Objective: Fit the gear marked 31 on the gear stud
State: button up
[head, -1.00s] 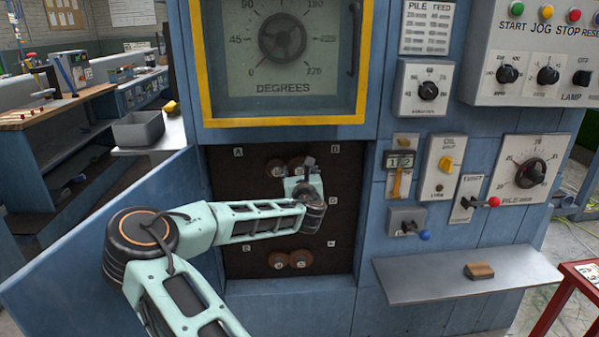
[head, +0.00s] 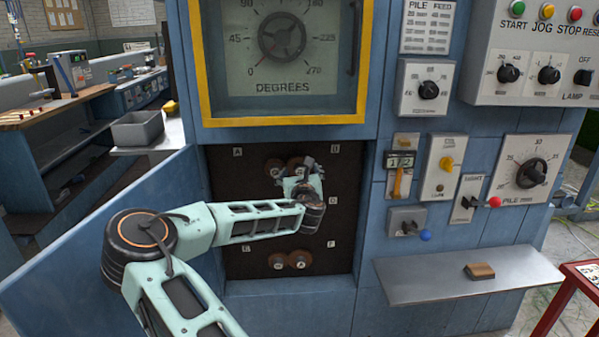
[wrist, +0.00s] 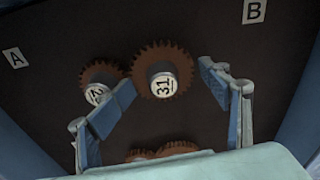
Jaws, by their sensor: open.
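The gear marked 31 (wrist: 163,75) is brown and toothed, with a white hub label. It is on the dark panel in the wrist view, beside a smaller gear (wrist: 98,92), and their teeth look close or meshed. My gripper (wrist: 168,80) is open, with one finger on each side of gear 31. Whether the fingers touch it I cannot tell. In the head view, my gripper (head: 294,170) is at the upper gear pair and partly covers it. I see no bare gear stud; whether one is behind a gear is hidden.
Another gear pair (head: 290,261) sits low in the blue-framed recess. More gears (wrist: 180,147) show partly above my wrist. An open blue door (head: 90,245) stands left of the recess. A grey shelf (head: 420,268) with a brown block (head: 480,270) juts out right.

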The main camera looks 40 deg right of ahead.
jog(key=shift+a, duration=0.1)
jog(key=v, duration=1.2)
jog(key=shift+f, duration=0.1)
